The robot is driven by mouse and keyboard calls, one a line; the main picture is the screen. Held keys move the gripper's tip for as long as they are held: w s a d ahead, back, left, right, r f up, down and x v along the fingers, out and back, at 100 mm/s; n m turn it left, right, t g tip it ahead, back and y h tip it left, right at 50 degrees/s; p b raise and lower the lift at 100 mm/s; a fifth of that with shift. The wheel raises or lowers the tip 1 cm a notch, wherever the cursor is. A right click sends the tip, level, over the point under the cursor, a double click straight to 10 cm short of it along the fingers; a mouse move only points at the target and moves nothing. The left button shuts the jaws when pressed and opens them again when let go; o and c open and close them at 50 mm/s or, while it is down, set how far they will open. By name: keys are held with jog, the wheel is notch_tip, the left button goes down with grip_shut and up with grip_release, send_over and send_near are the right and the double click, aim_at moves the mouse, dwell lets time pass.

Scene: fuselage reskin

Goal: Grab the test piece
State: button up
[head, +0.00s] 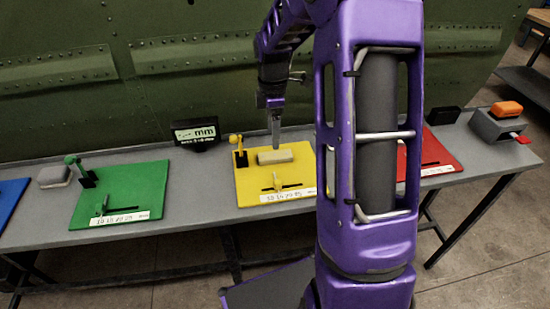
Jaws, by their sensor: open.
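A beige block (274,157), which looks like the test piece, lies flat on the yellow board (247,187) on the grey bench. My gripper (276,145) points down at the block's far side, its tip close to the block in the picture. It is open, with no object visible in it. The fingers overlap from this angle, and I cannot tell whether they touch the block or stand above or behind it.
The yellow board carries a yellow lever (239,150) and a small yellow fixture (277,182). A green board (140,190) with a similar lever lies left. A display (195,133) reading mm stands behind. A red board (437,160) is partly hidden by my arm. A green riveted panel (120,80) rises behind the bench.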

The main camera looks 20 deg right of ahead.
aim_at(273, 155)
jog(key=f, duration=0.7)
jog(key=shift+w+f, duration=0.2)
jog(key=shift+f, duration=0.15)
grip_shut()
